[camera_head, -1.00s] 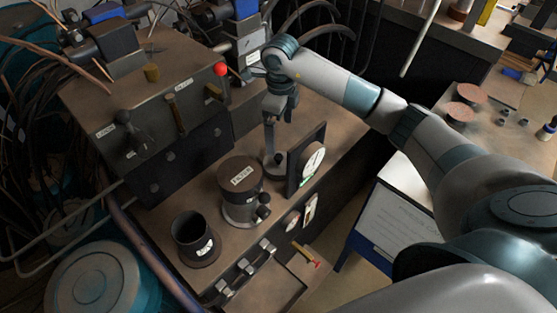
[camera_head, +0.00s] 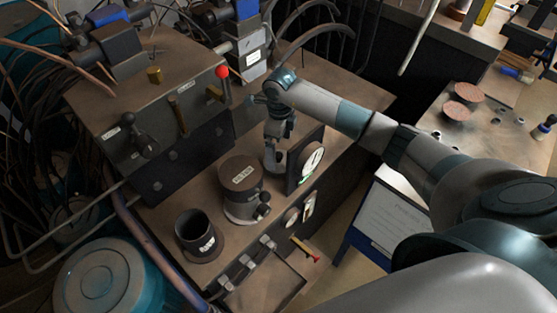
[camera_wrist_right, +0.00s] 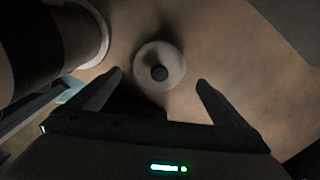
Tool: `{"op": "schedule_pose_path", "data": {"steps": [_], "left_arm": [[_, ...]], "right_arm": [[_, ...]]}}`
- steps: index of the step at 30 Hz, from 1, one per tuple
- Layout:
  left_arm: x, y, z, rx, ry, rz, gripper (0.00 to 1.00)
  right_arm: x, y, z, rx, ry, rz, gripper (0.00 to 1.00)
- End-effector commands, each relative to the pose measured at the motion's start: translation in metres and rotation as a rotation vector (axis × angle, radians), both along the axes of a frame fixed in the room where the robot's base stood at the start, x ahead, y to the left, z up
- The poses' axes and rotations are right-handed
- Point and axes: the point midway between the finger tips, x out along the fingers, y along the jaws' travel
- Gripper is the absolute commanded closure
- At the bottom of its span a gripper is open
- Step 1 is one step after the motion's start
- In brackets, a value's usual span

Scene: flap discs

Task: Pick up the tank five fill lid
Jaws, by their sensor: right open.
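A pale round disc with a dark knob at its centre (camera_wrist_right: 172,58) lies on the brown bench top (camera_wrist_right: 235,50). It looks like the fill lid, but I can read no label on it. My right gripper (camera_wrist_right: 159,80) points down at it, with its two fingers spread apart on either side and nothing between them. In the head view my right gripper (camera_head: 275,152) is low over the bench beside the gauge and mostly hides the disc. My left gripper is not in view.
A dark-topped canister with a label (camera_head: 240,172) stands close to the left of the gripper. A black-framed gauge (camera_head: 311,162) stands close on its right. An open dark cylinder (camera_head: 193,232) and a control box with a red-knobbed lever (camera_head: 222,72) are further left.

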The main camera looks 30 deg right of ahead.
Motion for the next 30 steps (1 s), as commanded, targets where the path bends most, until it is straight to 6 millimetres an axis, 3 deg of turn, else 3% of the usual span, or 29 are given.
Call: {"op": "schedule_pose_path", "data": {"steps": [7, 13, 29, 30], "left_arm": [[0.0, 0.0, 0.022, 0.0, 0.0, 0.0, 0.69], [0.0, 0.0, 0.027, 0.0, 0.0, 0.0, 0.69], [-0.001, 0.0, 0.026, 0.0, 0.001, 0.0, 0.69], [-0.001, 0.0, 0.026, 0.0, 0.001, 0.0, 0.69]], "right_arm": [[0.0, 0.004, -0.021, 0.002, 0.004, -0.002, 0.02], [0.001, 0.003, -0.044, -0.001, 0.002, -0.001, 0.02], [0.001, 0.003, -0.048, 0.0, 0.0, 0.0, 0.02], [0.001, 0.003, -0.048, 0.0, 0.0, 0.0, 0.12]]}}
